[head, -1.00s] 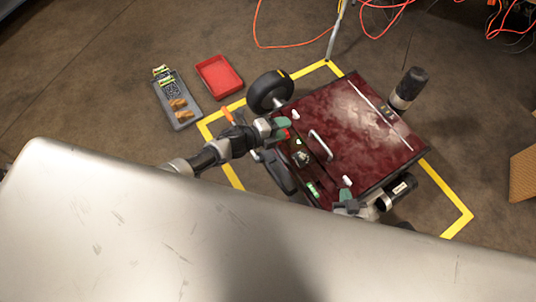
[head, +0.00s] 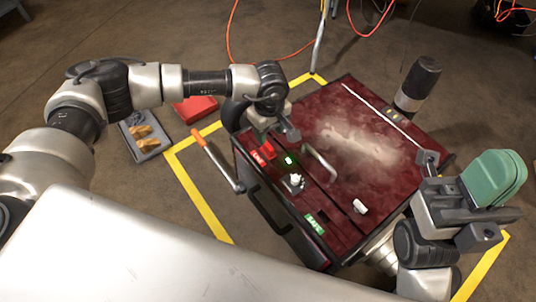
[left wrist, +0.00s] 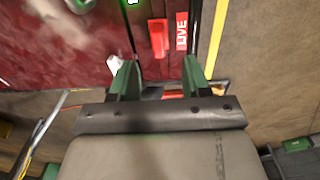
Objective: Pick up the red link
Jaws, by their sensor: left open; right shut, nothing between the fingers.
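The red link (head: 268,149) is a small red block near the left edge of the dark red cart top, beside the red LIVE label (head: 257,155). In the left wrist view the link (left wrist: 158,38) lies ahead of my fingertips, next to the LIVE label (left wrist: 181,31). My left gripper (head: 277,135) is above that edge of the cart. In the left wrist view its green fingers (left wrist: 160,76) are apart, with nothing between them, and the link is beyond the tips. My right gripper (head: 497,180) is shut and empty, raised at the cart's right side.
The cart top (head: 355,135) carries a metal handle (head: 319,163), a white piece (head: 360,206) and a green SAFE label (head: 315,224). An orange-handled lever (head: 218,160) stands off its left side. A grey tray (head: 146,141) and red tray (head: 195,109) lie on the floor.

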